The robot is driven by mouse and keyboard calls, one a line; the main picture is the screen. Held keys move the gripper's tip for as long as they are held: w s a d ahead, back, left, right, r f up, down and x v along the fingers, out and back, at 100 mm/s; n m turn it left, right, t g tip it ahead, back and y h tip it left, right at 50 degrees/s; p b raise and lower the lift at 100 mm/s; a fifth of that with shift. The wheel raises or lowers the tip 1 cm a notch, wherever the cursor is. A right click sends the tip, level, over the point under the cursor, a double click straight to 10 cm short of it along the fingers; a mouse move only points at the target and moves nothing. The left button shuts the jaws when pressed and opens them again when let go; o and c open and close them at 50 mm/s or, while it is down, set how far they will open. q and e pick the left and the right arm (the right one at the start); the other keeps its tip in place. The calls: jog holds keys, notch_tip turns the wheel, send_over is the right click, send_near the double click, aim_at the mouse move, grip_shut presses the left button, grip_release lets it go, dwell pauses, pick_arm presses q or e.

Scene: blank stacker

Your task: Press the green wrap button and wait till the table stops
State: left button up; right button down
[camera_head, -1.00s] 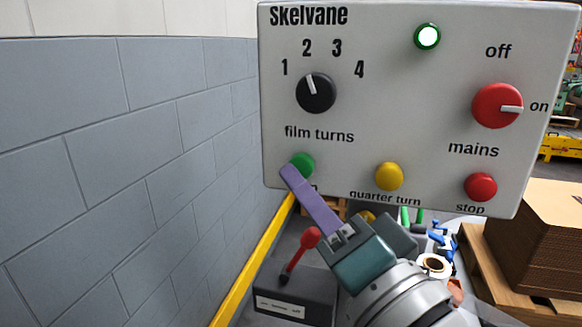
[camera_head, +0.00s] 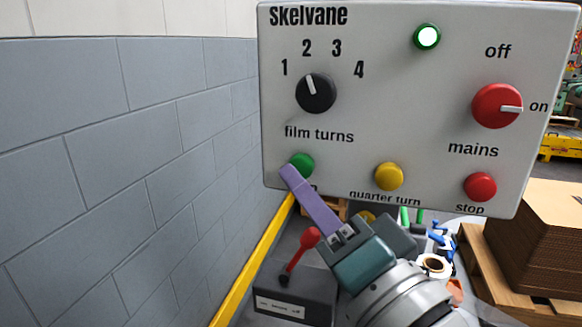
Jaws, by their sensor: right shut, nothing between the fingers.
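The green button (camera_head: 303,163) sits at the lower left of the pale control panel (camera_head: 400,130). Its label is mostly hidden behind my right gripper (camera_head: 286,171). That gripper is shut and empty, with its purple fingertips over the button's lower left edge. I cannot tell whether they touch or press it. The round lamp (camera_head: 427,37) at the top shows a bright white centre in a green ring. The mains knob (camera_head: 498,106) points to "on". The film turns knob (camera_head: 316,93) points up, between 1 and 2, nearer 2. The turning table cannot be made out. My left gripper is not in view.
A yellow button (camera_head: 389,176) and a red stop button (camera_head: 480,187) are on the panel's lower right. A grey box with a red-knobbed lever (camera_head: 300,254) stands below. A grey block wall (camera_head: 120,160) is at left, stacked cardboard (camera_head: 545,240) at right.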

dwell(0.4)
jog(key=shift+w+d, duration=0.15)
jog(key=shift+w, duration=0.25)
jog(key=shift+w, duration=0.1)
dwell(0.3)
